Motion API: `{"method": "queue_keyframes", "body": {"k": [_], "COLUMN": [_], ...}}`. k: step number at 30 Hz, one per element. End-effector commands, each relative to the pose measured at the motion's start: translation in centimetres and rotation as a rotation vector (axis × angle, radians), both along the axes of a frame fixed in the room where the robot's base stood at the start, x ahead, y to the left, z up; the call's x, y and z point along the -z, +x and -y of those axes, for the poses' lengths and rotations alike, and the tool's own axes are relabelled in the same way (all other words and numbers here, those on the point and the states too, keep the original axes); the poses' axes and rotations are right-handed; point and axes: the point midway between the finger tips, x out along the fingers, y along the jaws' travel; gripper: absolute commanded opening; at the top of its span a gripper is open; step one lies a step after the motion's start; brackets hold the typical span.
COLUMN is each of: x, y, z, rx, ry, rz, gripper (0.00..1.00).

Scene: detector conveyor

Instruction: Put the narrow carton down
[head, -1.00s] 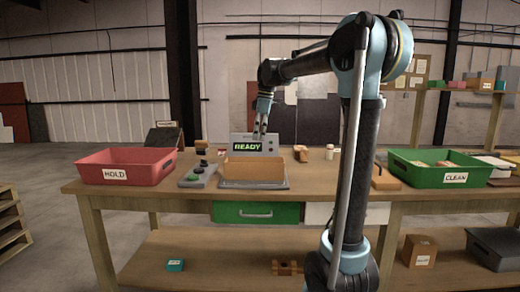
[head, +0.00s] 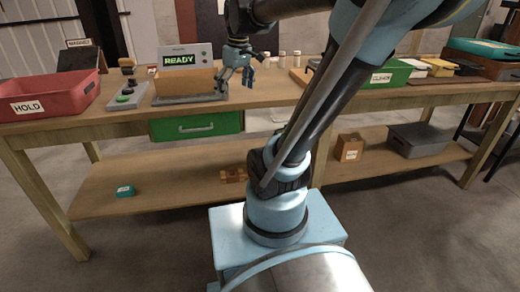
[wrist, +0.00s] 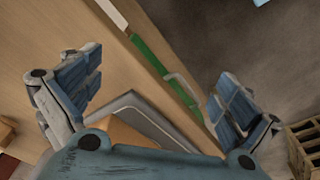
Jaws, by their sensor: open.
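A tan carton (head: 184,83), the likely narrow carton, rests on the grey plate (head: 190,99) in front of the READY display (head: 182,60). Part of the carton also shows in the wrist view (wrist: 122,135), low and partly hidden behind my gripper's body. My gripper (head: 238,78) is at the right of the carton in the head view, close to the bench's front edge. In the wrist view its fingers (wrist: 158,88) are spread wide with nothing between them; bench top and the green drawer front lie beyond.
A red HOLD bin (head: 48,97) stands at the left and a green CLEAN bin (head: 385,74) at the right. A control box with buttons (head: 127,95) sits left of the plate. Small bottles (head: 282,58) stand behind my gripper. A green drawer (head: 196,127) is below the bench top.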

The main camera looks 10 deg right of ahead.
Motion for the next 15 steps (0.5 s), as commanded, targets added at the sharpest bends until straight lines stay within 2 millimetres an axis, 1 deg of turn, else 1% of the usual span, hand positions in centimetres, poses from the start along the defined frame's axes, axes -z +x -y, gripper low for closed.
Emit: {"method": "queue_keyframes", "body": {"k": [1,5,9,12,15], "x": [1.5,5.2,9.5,12.3,14.5], "y": [-1.6,-5.0,-8.6,-10.7,-12.2], "z": [0.8,2.4,3.9,4.7,5.2], "rx": [0.058,0.217,0.385,0.491,0.571], "ry": [0.001,0.005,0.012,0.019,0.023], "rz": [0.003,0.013,0.023,0.033,0.039], "gripper": [0.98,0.98,0.98,0.98,0.98]}}
